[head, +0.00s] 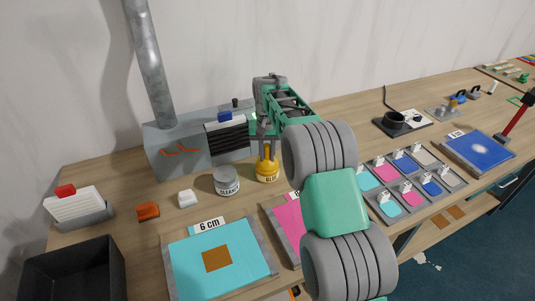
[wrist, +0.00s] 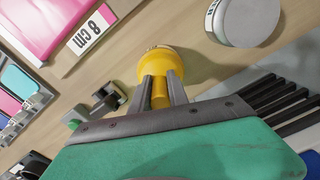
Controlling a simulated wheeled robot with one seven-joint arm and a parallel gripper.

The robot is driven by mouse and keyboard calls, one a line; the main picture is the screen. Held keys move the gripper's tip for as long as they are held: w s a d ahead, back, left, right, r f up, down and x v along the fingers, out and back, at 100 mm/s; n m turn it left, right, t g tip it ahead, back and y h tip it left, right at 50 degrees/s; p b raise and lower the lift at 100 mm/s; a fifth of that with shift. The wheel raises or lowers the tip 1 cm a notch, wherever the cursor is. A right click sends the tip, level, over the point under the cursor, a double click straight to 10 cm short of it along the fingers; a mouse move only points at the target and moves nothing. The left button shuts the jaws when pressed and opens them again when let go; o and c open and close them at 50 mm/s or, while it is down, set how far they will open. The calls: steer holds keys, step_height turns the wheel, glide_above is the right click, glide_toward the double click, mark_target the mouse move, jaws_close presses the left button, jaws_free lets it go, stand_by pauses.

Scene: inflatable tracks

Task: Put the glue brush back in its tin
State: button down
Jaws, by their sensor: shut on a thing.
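The yellow tin marked GLUE (head: 267,177) stands on the bench in front of the grey extractor box. My gripper (head: 266,143) is directly above it, pointing down. In the wrist view my gripper (wrist: 160,88) is shut on the yellow handle of the glue brush (wrist: 159,101). A wide yellow round part (wrist: 172,64) lies just beyond the fingertips. The brush's bristles are hidden. I cannot tell whether the brush is fully seated in the tin or slightly above it.
A grey CLEANER tin (head: 225,181) stands close to the left of the glue tin; a white block (head: 187,198) is farther left. The cyan 6 cm board (head: 250,248) and a pink board (head: 286,222) lie in front. Sample trays (head: 411,178) are to the right.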

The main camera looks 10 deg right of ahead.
steer(key=shift+f, duration=0.2)
steer(key=c, duration=1.3)
jaws_free()
steer(key=shift+r, duration=0.1)
step_height(320, 180, up, 12)
steer(key=shift+r+b, duration=0.1)
steer(key=shift+b, duration=0.2)
steer(key=s+r+n+t, duration=0.2)
steer(key=s+r, duration=0.1)
steer(key=s, duration=1.6)
steer(key=shift+n+t, duration=0.3)
steer(key=shift+t, duration=0.5)
steer(key=s+f, duration=0.2)
steer(key=s, duration=0.2)
steer(key=s+f, duration=0.3)
steer(key=s, duration=0.1)
steer(key=s+f, duration=0.2)
steer(key=s, duration=0.2)
steer(key=shift+f, duration=0.3)
